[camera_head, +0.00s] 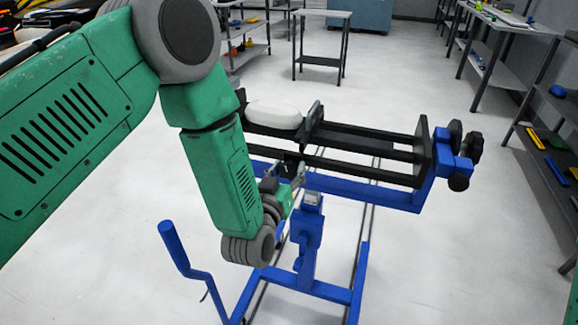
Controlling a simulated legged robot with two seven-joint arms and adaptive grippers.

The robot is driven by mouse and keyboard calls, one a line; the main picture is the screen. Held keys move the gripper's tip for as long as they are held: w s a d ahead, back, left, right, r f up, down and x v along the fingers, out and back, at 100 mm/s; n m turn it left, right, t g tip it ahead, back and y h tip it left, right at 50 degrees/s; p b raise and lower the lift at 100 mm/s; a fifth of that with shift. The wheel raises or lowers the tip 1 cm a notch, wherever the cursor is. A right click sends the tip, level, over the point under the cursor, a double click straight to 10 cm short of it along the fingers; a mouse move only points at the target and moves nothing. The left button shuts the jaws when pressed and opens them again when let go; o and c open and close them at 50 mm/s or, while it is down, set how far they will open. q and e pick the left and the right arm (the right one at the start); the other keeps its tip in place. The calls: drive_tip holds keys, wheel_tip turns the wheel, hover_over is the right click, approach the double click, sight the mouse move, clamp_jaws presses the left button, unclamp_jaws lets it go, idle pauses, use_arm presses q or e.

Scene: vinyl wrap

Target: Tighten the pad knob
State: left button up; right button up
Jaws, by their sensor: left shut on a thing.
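A blue and black stand fills the middle of the view, with black rails (370,138) and a white rounded pad (274,115) on top at their left end. My green left arm comes in from the left. My left gripper (297,173) is beside the stand, just below and right of the pad. It is shut on a small dark part under the pad, which seems to be the pad knob; the fingers hide most of it. How far the knob is turned cannot be seen. My right gripper is not in view.
Several black knobs (457,136) sit at the stand's right end. A blue crank-shaped handle (173,243) rises at the lower left. A small table (322,14) stands behind, and shelves (548,150) line the right. The pale floor around the stand is mostly clear.

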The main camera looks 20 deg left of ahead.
use_arm(q)
drive_tip(key=shift+s+f+m, duration=0.2)
drive_tip(key=shift+f+m, duration=0.15)
drive_tip(key=shift+m, duration=0.65)
drive_tip(key=o, duration=1.2)
drive_tip(key=shift+w+r, duration=0.1)
drive_tip(key=shift+r, duration=0.1)
drive_tip(key=s, duration=1.2)
drive_tip(key=shift+a, duration=0.15)
